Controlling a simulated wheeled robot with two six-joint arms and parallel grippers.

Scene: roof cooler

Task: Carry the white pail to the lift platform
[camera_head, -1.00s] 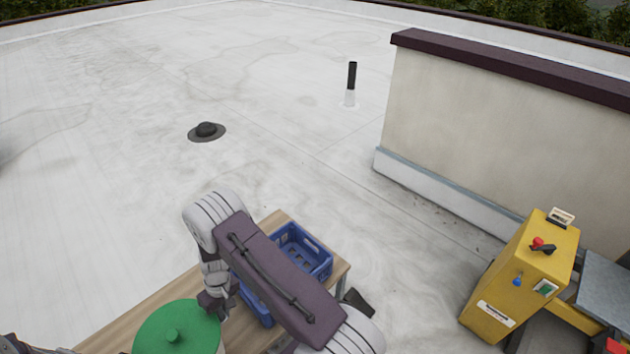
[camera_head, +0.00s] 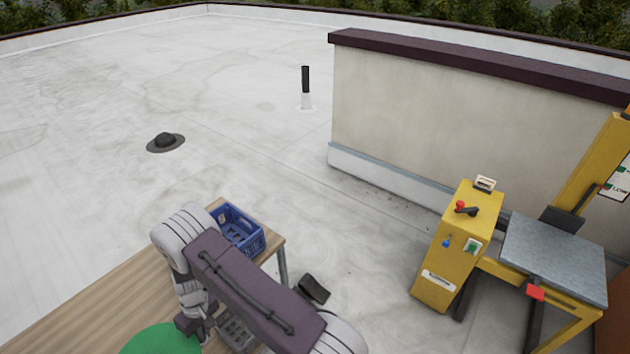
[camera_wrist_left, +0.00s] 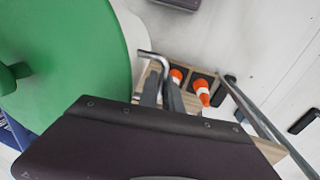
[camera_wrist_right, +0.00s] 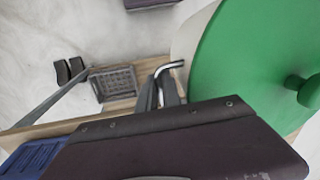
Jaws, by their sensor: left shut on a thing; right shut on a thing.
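The white pail shows mainly by its green lid (camera_head: 163,342) at the bottom edge of the head view; its pale wall (camera_wrist_right: 190,45) shows in the right wrist view. My right gripper (camera_wrist_right: 163,88) is shut on a bent metal handle at the pail's side. My left gripper (camera_wrist_left: 160,85), seen only in its wrist view, is shut on a similar handle on the other side. I cannot tell whether the pail's base touches the table. The lift platform is a grey plate (camera_head: 555,257) on a yellow frame at the right, with nothing on it.
The wooden table (camera_head: 75,315) lies at lower left, with a blue crate (camera_head: 238,230) near its corner. A grey basket (camera_wrist_right: 112,83) and orange cones (camera_wrist_left: 202,92) are near the pail. A yellow control box (camera_head: 455,250) stands left of the platform. Open roof lies between table and box.

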